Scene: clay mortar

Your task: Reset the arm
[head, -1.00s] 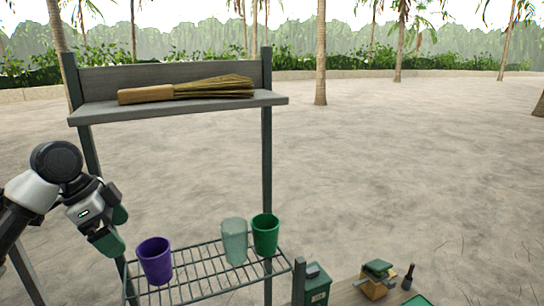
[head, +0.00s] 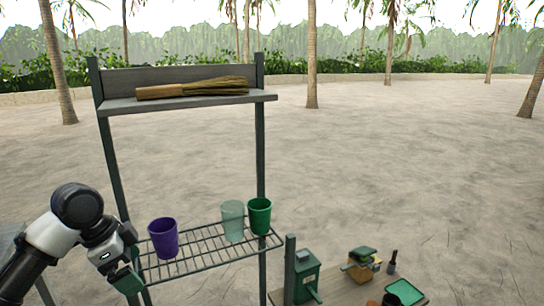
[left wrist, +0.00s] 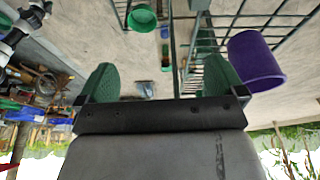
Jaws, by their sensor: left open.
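My left arm comes in from the left in the head view, with its gripper (head: 125,280) low beside the left end of the wire rack (head: 200,262). In the left wrist view the two green finger pads (left wrist: 160,80) stand wide apart with nothing between them. A purple cup (head: 163,238) stands upright on the rack, to the right of the gripper and apart from it. It also shows at the right of the left wrist view (left wrist: 257,62). My right gripper is not in the head view.
A pale translucent cup (head: 232,221) and a green cup (head: 259,216) stand on the rack. A brush (head: 195,89) lies on the upper shelf (head: 185,102). A green box (head: 303,276) and small items sit on a table at lower right. Open sand lies beyond.

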